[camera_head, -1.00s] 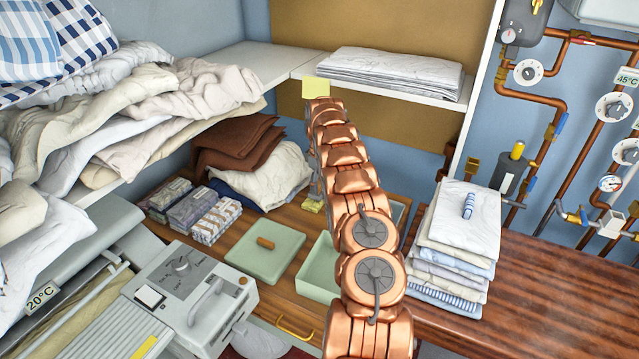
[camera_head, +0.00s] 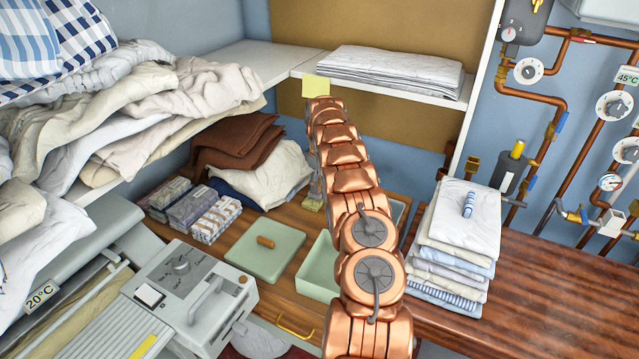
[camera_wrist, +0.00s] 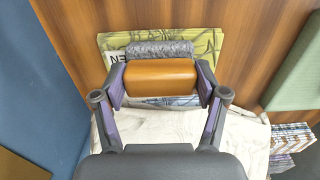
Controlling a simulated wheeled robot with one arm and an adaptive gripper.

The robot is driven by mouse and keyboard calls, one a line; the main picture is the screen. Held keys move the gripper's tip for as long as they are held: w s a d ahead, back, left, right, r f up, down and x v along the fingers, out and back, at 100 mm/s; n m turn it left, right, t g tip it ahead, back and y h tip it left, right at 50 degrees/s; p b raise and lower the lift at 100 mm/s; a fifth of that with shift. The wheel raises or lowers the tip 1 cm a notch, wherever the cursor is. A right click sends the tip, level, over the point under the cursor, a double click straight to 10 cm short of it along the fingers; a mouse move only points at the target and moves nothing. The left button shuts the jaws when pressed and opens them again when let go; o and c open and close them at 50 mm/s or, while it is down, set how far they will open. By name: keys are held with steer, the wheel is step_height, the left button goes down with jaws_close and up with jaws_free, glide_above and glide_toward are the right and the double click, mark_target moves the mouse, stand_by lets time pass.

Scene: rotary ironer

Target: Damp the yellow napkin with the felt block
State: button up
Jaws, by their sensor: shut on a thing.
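In the wrist view my gripper (camera_wrist: 160,82) is shut on the wooden handle (camera_wrist: 160,77) of the grey felt block (camera_wrist: 160,50). The block is over a yellow napkin (camera_wrist: 211,43) with dark printed lines and letters. Whether the felt touches the cloth I cannot tell. The napkin's near part is hidden by the block and my gripper. In the head view my arm hides the gripper, the block and most of that spot.
A pale green open tray (camera_head: 320,268) and a green lid with a wooden knob (camera_head: 264,253) are on the wooden top. Wrapped bundles (camera_head: 216,217) and a white cloth heap (camera_head: 265,175) lie to the left. A folded linen stack (camera_head: 460,235) stands right of my arm.

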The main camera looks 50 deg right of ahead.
steer(key=shift+r+p, duration=0.45)
steer(key=shift+r, duration=3)
